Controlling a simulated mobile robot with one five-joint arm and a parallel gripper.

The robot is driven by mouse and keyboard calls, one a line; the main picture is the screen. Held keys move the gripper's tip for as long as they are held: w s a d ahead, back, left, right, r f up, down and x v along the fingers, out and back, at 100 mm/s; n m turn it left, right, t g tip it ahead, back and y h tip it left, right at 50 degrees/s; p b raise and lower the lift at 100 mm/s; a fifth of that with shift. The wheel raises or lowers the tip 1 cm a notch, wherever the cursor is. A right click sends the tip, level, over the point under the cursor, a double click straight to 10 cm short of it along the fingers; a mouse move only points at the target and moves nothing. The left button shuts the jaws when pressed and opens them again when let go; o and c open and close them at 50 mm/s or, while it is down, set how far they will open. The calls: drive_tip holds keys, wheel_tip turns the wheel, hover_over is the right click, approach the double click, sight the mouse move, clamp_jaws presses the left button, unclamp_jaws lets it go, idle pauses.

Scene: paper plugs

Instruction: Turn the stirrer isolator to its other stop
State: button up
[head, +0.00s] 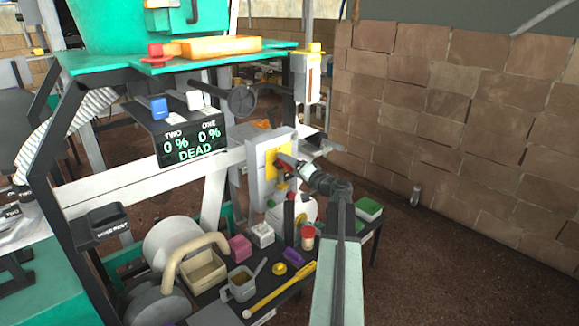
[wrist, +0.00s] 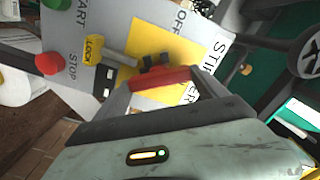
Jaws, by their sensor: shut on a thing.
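The stirrer isolator is a grey box (head: 257,180) on a post in the middle of the head view, with a yellow plate (head: 269,157) on its face. In the head view my gripper (head: 287,164) reaches the box from the right and hides most of the handle. A yellow LOCK part (wrist: 94,49) sits beside the handle.
A red STOP button (wrist: 49,63) is left of the isolator. A display (head: 190,140) reading DEAD stands left of the box. A brick wall (head: 460,120) is on the right.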

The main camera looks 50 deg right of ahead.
drive_tip(key=m, duration=0.6)
drive_tip(key=shift+f+m, duration=0.15)
drive_tip(key=shift+m, duration=0.15)
idle(0.5)
drive_tip(key=o, duration=1.3)
drive_tip(key=s, duration=0.8)
drive_tip(key=shift+a, duration=0.25)
drive_tip(key=shift+w, duration=0.1)
